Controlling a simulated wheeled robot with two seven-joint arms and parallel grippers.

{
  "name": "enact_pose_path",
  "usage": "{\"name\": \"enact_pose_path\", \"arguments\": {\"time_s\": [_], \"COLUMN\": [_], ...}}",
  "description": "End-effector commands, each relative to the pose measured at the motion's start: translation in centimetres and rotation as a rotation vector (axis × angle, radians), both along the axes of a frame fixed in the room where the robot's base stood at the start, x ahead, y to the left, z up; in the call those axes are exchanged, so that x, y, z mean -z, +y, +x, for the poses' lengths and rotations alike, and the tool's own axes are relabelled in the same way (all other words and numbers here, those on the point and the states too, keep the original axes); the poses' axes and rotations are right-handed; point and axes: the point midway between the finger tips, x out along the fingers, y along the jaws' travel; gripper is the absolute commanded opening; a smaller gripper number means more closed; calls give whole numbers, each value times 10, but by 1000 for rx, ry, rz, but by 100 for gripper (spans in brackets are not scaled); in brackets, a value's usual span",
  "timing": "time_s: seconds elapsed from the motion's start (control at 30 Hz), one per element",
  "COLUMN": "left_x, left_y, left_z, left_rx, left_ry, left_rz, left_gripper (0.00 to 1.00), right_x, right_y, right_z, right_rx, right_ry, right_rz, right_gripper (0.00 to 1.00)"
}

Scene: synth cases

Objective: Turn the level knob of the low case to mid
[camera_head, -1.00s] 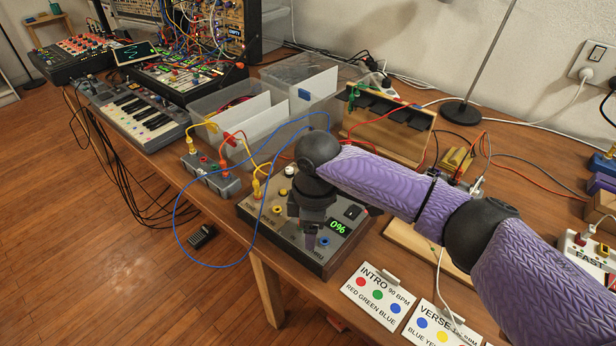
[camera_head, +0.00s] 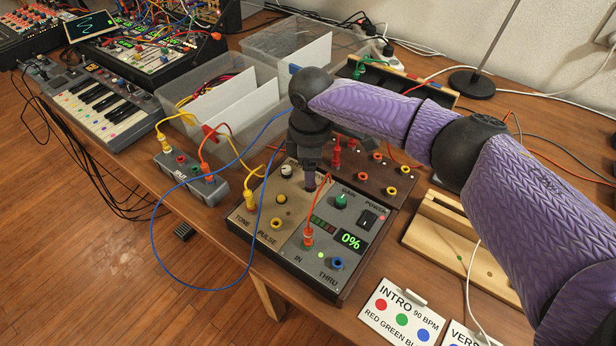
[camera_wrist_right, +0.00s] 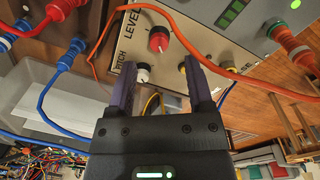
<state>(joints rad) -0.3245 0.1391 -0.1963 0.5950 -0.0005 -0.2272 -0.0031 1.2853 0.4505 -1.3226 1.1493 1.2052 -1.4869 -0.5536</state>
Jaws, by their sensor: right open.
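The low case (camera_head: 262,262) lies on the bench, with a beige panel on its left and a grey panel on its right. Its red level knob (camera_wrist_right: 159,39) shows in the right wrist view beside the word LEVEL. A pale mark shows on the knob; I cannot tell its setting. In the head view my gripper hides this knob. My right gripper (camera_head: 310,187) points down over the back of the panels. Its open fingers (camera_wrist_right: 159,64) show in the right wrist view with the level knob just past the tips, not gripped. My left gripper is not in view.
A white pitch knob (camera_wrist_right: 143,73) and a yellow plug (camera_head: 250,200) sit close by on the beige panel. An orange cable (camera_head: 313,207) arches over the case to an IN plug. A brown jack box (camera_head: 372,178) stands behind.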

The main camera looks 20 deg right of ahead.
Motion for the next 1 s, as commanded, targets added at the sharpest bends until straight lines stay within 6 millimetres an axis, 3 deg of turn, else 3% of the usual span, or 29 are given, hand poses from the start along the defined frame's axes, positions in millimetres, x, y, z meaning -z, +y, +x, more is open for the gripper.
{"name": "enact_pose_path", "arguments": {"time_s": [0.03,0.2,0.5,0.83,1.0], "left_x": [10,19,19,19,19], "left_y": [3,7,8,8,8], "left_z": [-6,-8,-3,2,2], "left_rx": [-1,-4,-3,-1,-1], "left_ry": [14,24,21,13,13], "left_rz": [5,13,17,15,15], "left_gripper": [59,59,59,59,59], "right_x": [18,41,43,43,43], "right_y": [0,-1,-1,-1,0], "right_z": [0,1,1,1,1], "right_rx": [1,1,0,0,0], "right_ry": [5,3,-1,0,0], "right_rz": [-1,-1,0,0,0], "right_gripper": [66,66,66,0,0]}}
